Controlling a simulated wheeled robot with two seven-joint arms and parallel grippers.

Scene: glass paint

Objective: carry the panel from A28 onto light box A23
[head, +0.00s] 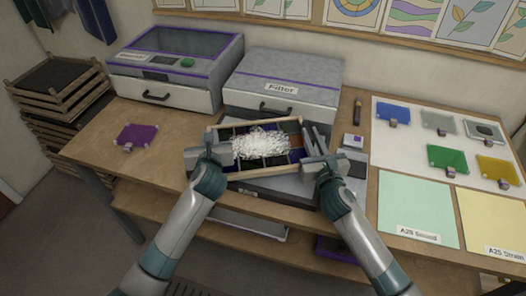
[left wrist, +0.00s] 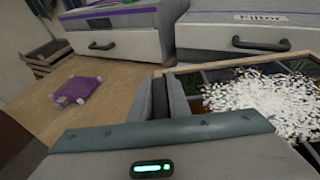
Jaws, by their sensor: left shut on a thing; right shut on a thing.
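The panel (head: 265,172) is a pale wood-framed tray of dark coloured panes with a heap of white flakes (head: 262,144) on its middle. My left gripper (head: 224,148) is shut on its left end, and my right gripper (head: 311,152) is shut on its right end. The left wrist view shows the panel's frame (left wrist: 215,66) beside the left gripper (left wrist: 168,98). A grey slab (head: 290,187) with a small label at its front lies under and in front of the panel, partly hidden; I cannot read the label surely as A23. No A28 label is clearly legible.
A purple-trimmed machine (head: 180,62) and a box marked Filter (head: 284,78) stand behind the panel. A purple glass piece (head: 136,136) lies at left. At right, a white board (head: 405,160) bears coloured glass samples, above a green sheet (head: 415,208) and a yellow sheet (head: 490,220).

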